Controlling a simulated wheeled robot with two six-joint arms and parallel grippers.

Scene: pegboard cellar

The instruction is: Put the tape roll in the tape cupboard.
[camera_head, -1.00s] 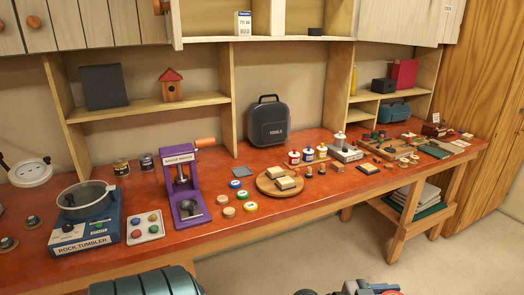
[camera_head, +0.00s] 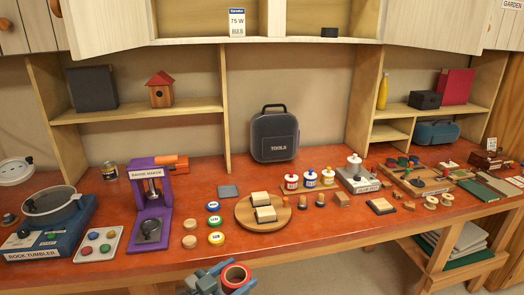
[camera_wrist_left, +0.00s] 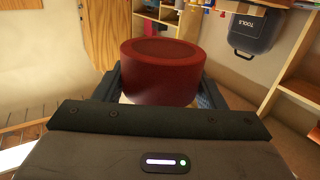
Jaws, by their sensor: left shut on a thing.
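A red tape roll (camera_head: 235,275) shows at the bottom of the head view, in front of the bench edge. My left gripper (camera_head: 222,282) is shut on it. In the left wrist view the roll (camera_wrist_left: 162,72) sits upright between the two fingers. A wall cupboard (camera_head: 275,42) above the bench middle stands open, with pale doors swung out to the left (camera_head: 105,22) and right (camera_head: 435,22). No label naming it as the tape cupboard can be read. My right gripper is out of view.
The cupboard holds a bulb box (camera_head: 237,22) and a small black object (camera_head: 329,32). Below, the red bench (camera_head: 330,235) carries a tool case (camera_head: 274,136), purple badge maker (camera_head: 150,195), rock tumbler (camera_head: 45,215) and round wooden board (camera_head: 243,219). A cupboard at right is labelled GARDEN (camera_head: 512,5).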

